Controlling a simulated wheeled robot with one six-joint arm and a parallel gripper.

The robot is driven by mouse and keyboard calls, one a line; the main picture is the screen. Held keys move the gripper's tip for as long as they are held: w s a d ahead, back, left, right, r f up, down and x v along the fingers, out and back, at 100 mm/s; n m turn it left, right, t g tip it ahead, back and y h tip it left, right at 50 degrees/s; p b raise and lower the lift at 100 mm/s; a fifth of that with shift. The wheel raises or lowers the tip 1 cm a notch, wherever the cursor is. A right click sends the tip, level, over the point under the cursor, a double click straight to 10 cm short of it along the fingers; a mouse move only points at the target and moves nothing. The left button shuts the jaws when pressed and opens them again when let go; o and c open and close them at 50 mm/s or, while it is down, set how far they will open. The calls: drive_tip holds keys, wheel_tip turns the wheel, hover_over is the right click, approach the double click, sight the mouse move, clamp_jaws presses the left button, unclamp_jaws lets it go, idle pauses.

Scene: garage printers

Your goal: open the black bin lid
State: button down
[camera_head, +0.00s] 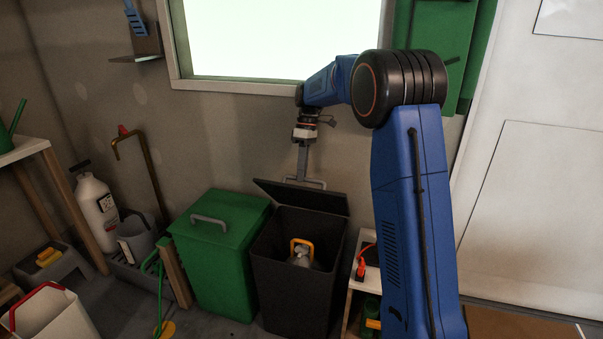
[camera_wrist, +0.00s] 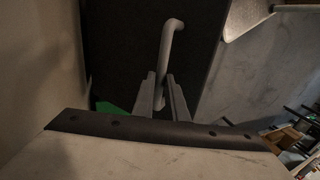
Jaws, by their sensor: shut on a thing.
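The black bin (camera_head: 292,283) stands below the window. Its lid (camera_head: 325,199) is raised and tilted, with a wide gap at the front, so the inside shows. My gripper (camera_head: 302,178) is above the lid and shut on the grey lid handle (camera_head: 318,184). In the wrist view the two fingers (camera_wrist: 163,78) close around the lower end of the handle (camera_wrist: 171,36), against the dark lid (camera_wrist: 120,45). A grey thing with a yellow handle (camera_head: 302,250) is inside the bin.
A green bin (camera_head: 222,250) with a closed lid stands close at the left. A low white shelf (camera_head: 361,262) with small items is at the right. The wall (camera_head: 235,125) and window frame (camera_head: 236,86) are close behind my gripper.

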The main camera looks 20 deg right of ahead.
drive_tip(key=c, duration=1.8)
unclamp_jaws()
drive_tip(key=shift+w+d+f, duration=0.2)
drive_tip(key=shift+d+f, duration=0.05)
drive_tip(key=shift+f, duration=0.2)
drive_tip(key=shift+o, duration=0.2)
drive_tip(key=v, duration=0.7)
drive_tip(key=shift+r, duration=0.4)
